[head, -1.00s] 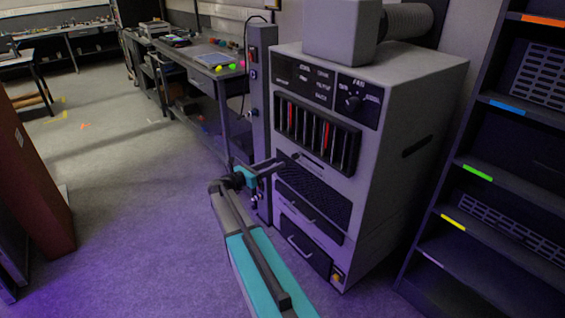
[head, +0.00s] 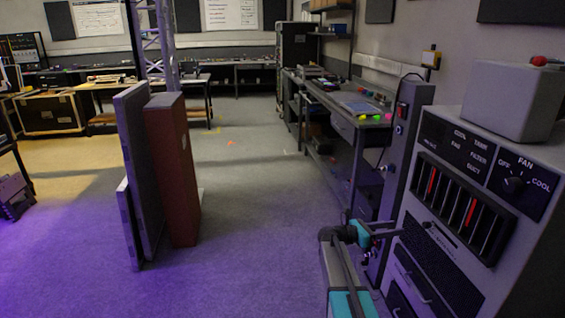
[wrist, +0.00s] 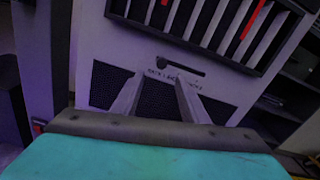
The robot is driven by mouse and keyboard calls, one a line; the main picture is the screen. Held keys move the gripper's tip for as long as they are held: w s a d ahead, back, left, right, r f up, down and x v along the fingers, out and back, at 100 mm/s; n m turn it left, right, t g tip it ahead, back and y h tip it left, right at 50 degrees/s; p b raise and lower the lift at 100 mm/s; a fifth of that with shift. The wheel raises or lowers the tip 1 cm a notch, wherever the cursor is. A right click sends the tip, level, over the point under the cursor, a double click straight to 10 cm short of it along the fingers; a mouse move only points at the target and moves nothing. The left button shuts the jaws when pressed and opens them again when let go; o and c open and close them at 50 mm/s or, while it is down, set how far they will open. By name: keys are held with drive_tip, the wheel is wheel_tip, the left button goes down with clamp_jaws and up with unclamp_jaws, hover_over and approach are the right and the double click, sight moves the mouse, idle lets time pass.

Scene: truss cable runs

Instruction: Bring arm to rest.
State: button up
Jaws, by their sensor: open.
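My gripper (head: 388,228) is at the lower right of the head view, at the end of my grey and teal arm. It points right, toward the front of the grey filter cabinet (head: 445,208). In the wrist view my gripper (wrist: 160,82) shows two grey fingers apart with nothing between them. Beyond them is the cabinet front (wrist: 105,55) with a slotted panel and a dark mesh panel. I cannot tell the exact gap between fingertips and cabinet.
A narrow grey post (head: 403,150) stands just left of the cabinet, close to my arm. A workbench (head: 345,118) runs behind it. A brown panel (head: 175,170) and a grey panel (head: 137,160) stand on the left. The purple-lit floor (head: 250,235) between is clear.

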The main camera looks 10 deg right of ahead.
drive_tip(key=s+a+f+y+p, duration=0.1)
drive_tip(key=s+a+f+y, duration=0.1)
drive_tip(key=s+a+f, duration=0.65)
drive_tip(key=s+a+f+m+g+y+p, duration=0.1)
drive_tip(key=s+a+f+y, duration=0.35)
drive_tip(key=f, duration=0.65)
drive_tip(key=s+a+f+y+p, duration=0.1)
drive_tip(key=s+a+f, duration=0.6)
drive_tip(key=s+f, duration=0.25)
drive_tip(key=s+a+f+m+g+y+p, duration=0.1)
drive_tip(key=s+a+f+m+g+y, duration=0.2)
drive_tip(key=s+a, duration=0.4)
drive_tip(key=s+a+f+m+y, duration=0.3)
drive_tip(key=s+a+f+m, duration=0.2)
drive_tip(key=s, duration=0.3)
drive_tip(key=s+a+m+y, duration=0.4)
drive_tip(key=a+m, duration=0.6)
drive_tip(key=shift+s+f, duration=0.35)
drive_tip(key=shift+s, duration=0.05)
drive_tip(key=shift+y, duration=0.25)
drive_tip(key=shift+c, duration=0.2)
